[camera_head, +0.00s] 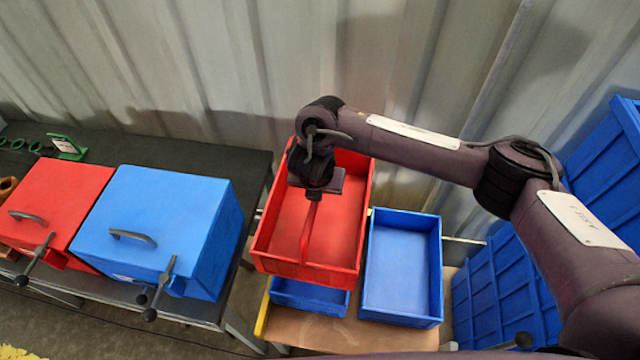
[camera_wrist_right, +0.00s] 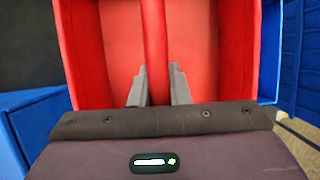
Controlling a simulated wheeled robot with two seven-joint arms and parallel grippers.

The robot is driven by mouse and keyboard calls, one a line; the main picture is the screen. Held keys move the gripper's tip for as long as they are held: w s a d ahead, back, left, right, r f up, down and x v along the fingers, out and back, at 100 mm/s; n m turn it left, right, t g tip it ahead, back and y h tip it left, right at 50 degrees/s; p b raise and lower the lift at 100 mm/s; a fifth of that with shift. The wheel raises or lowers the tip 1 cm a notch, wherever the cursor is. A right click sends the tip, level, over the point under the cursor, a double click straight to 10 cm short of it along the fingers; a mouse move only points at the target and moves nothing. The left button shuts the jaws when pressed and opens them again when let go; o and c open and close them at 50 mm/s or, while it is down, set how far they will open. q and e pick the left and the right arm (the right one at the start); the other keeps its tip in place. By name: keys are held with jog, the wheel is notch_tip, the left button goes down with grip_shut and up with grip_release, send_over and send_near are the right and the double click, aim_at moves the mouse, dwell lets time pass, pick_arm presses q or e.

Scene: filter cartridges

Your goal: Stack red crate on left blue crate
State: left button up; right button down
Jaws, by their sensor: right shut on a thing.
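The red crate (camera_head: 330,222) is an open box with a red bar across its middle. My right gripper (camera_head: 312,197) is above it, shut on the red bar; the wrist view shows the bar (camera_wrist_right: 154,50) between the two fingers (camera_wrist_right: 157,88). The left blue crate (camera_head: 310,297) lies below the red crate, which hides most of it; only its front part shows. I cannot tell whether the two crates touch. The right blue crate (camera_head: 402,270) stands beside them, open and empty. My left gripper is not in view.
The crates stand on a wooden-topped table (camera_head: 300,330). On the left, a dark bench (camera_head: 225,160) carries a blue housing (camera_head: 165,225) and a red housing (camera_head: 60,200), both with handles. Large blue bins (camera_head: 500,290) stand at the right. A corrugated wall closes the back.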

aim_at(319, 221)
jog(key=shift+f+b, duration=6.7)
jog(key=shift+f, duration=1.5)
jog(key=c, duration=1.3)
grip_release()
jog(key=shift+c, duration=0.2)
jog(key=shift+o, duration=0.2)
jog(key=shift+f, duration=0.1)
jog(key=p+v, duration=0.3)
jog(key=v, duration=0.4)
jog(key=shift+w, duration=0.1)
jog(key=shift+s+a+r, duration=0.1)
jog(key=shift+s+r, duration=0.2)
jog(key=shift+r, duration=0.15)
